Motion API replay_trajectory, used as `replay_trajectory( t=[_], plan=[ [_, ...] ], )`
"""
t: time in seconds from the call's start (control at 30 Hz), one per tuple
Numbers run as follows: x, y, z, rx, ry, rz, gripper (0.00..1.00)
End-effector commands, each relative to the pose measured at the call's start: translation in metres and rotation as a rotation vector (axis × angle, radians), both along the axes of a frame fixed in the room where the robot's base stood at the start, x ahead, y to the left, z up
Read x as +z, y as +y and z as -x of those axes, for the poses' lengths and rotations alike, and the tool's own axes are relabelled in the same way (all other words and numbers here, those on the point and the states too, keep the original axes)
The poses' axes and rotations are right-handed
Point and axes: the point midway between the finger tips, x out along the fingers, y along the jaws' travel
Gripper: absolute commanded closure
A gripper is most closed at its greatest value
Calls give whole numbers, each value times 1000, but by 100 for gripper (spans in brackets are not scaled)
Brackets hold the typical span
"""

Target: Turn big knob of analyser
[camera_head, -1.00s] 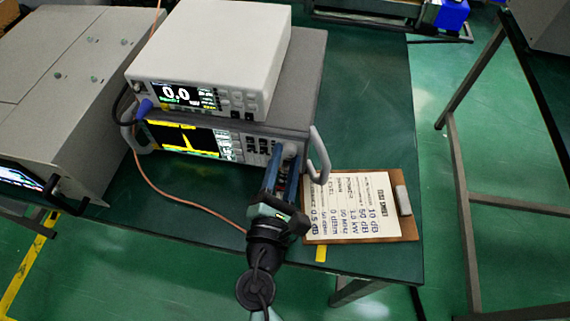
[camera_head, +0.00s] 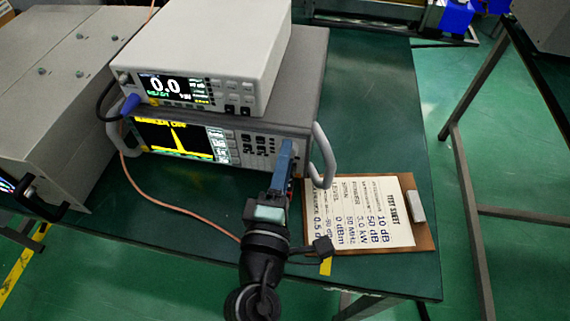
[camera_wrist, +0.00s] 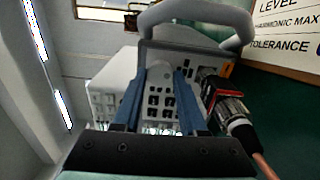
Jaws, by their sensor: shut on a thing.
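The analyser (camera_head: 245,143) is the lower grey instrument on the bench, with a lit screen showing a yellow peak. My gripper (camera_head: 288,150) is at the right end of its front panel, with its blue fingers seen nearly edge-on. In the wrist view the fingers of my gripper (camera_wrist: 158,80) are closed on the sides of the big knob (camera_wrist: 160,73), a pale round knob. In the head view the knob is hidden behind the fingers.
A white meter (camera_head: 210,60) reading 0.0 sits on the analyser. Beside my gripper are a handle (camera_head: 325,158) and a red-and-black connector with a cable (camera_wrist: 228,108). A clipboard (camera_head: 425,240) with a test sheet lies to the right. The bench (camera_head: 385,130) behind it is clear.

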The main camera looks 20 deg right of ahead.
Motion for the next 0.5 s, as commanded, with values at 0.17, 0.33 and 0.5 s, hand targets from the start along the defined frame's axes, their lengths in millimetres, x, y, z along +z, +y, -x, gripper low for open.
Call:
replay_trajectory(
  t=[0.17,0.33,0.5],
  plan=[
    [-2,0,0,0,-29,-47,100],
    [-1,0,0,-1,-41,-65,100],
    [-1,0,0,-1,-44,-68,100]
  ],
)
